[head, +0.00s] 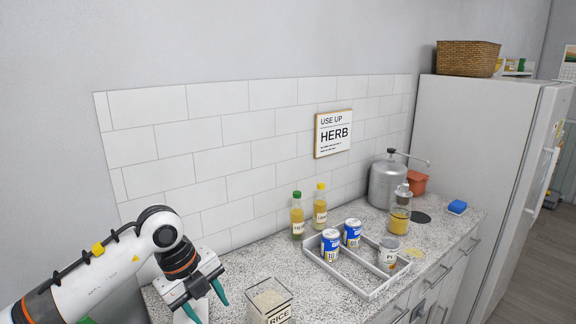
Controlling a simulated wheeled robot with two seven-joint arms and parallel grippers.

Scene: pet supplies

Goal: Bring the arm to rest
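My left arm comes in from the left, and my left gripper (210,311) hangs low over the left part of the counter (235,268). Its two teal fingers point down and stand apart, with nothing seen between them. The lower ends of the fingers are close to the bottom edge of the view. The gripper is to the left of a clear container labelled RICE (270,303) and apart from it. My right gripper is not in view.
A grey divided tray (371,295) holds two blue-and-white cans (331,246) and a grey can (388,254). Two bottles (297,217) stand behind it.

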